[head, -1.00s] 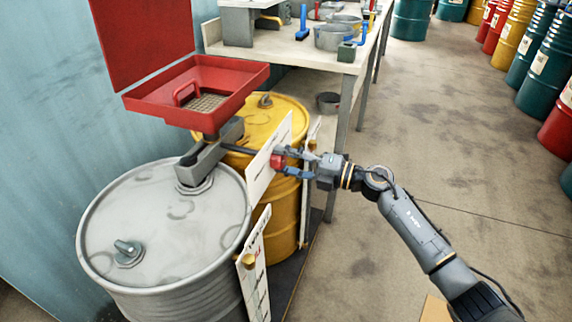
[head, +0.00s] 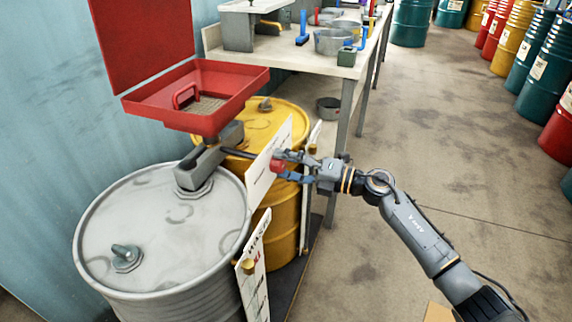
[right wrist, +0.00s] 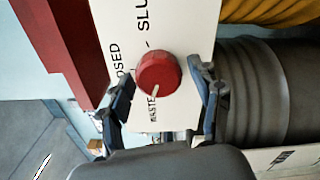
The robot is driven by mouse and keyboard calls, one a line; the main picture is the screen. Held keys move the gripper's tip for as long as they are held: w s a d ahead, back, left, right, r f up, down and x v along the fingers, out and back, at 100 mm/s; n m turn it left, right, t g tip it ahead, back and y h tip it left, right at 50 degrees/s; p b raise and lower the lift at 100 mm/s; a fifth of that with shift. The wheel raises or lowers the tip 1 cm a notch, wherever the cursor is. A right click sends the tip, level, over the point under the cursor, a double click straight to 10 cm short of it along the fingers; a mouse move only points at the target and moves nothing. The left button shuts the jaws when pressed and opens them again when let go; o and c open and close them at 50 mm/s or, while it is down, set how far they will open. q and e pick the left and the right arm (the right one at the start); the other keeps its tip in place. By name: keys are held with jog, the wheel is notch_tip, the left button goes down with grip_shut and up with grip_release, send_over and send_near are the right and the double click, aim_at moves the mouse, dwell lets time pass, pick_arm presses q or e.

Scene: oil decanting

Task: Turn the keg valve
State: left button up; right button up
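The valve's red knob (head: 277,166) sits on the white label plate (head: 262,172) in front of the drums. In the right wrist view the round red knob (right wrist: 160,72) has a pale pointer mark near its lower edge. The plate there carries partly hidden lettering, including "SLU". My right gripper (head: 284,164) has one finger on each side of the knob. In the right wrist view gaps show between the knob and both fingers, so it is open around the knob. My left gripper is not in view.
A red tray with raised lid (head: 230,100) is above the grey drum (head: 165,225) and yellow drum (head: 285,110). A second label plate (head: 262,255) stands in front of the grey drum. A workbench (head: 300,60) stands behind. Open floor (head: 450,150) lies to the right.

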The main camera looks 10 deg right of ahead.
jog(key=shift+d, duration=0.1)
jog(key=v, duration=1.2)
dwell(0.4)
